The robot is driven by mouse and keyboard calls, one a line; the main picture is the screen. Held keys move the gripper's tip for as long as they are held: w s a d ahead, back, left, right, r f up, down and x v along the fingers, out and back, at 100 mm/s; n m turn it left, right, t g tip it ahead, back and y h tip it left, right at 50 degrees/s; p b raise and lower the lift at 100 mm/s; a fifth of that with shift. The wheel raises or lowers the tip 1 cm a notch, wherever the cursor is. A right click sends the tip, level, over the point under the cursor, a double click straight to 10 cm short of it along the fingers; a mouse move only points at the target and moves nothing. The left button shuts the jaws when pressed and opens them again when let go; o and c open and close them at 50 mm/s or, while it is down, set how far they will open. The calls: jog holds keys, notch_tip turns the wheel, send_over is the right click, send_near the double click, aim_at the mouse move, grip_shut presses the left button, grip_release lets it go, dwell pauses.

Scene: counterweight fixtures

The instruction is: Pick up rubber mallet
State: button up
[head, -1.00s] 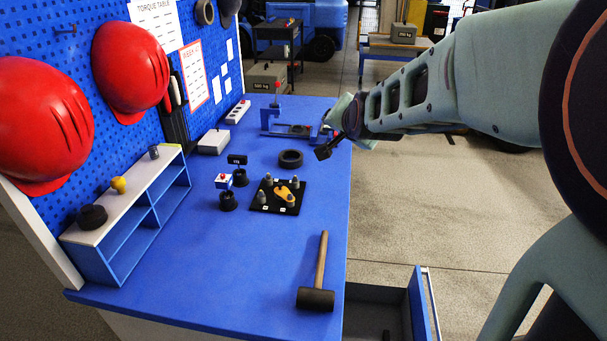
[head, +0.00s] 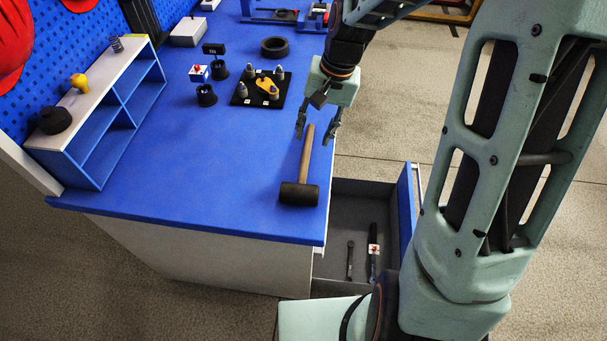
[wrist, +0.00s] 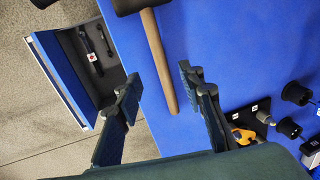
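The rubber mallet (head: 299,191) lies on the blue bench top near its front right corner. Its black head points toward the near edge and its wooden handle (head: 306,150) points away. My gripper (head: 317,133) is open and empty above the handle's far end, with fingers pointing down. In the wrist view the handle (wrist: 160,62) runs between the two open fingers (wrist: 163,100), and the mallet head (wrist: 133,4) is cut off by the top edge. The fingers do not visibly touch the handle.
An open drawer (head: 343,188) juts out right of the bench, holding a few tools. A black plate (head: 243,99) with small weights and a yellow part lies beyond the mallet. A black ring (head: 275,47) lies farther back. A small shelf (head: 88,124) stands at left. Bench left of the mallet is clear.

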send_over(306, 162)
jog(key=d, duration=0.1)
jog(key=f, duration=0.4)
jog(key=shift+w+f, duration=0.3)
jog(key=shift+w, duration=0.05)
jog(key=shift+s+a+f, duration=0.1)
jog(key=shift+a+f, duration=0.05)
jog(key=shift+f, duration=0.7)
jog(key=shift+s+a+f, duration=0.15)
jog(key=shift+a+f, duration=0.05)
jog(key=shift+f, duration=0.7)
jog(key=shift+s+a+f, duration=0.1)
jog(key=shift+a+f, duration=0.05)
jog(key=shift+f, duration=0.7)
jog(key=shift+c, duration=0.6)
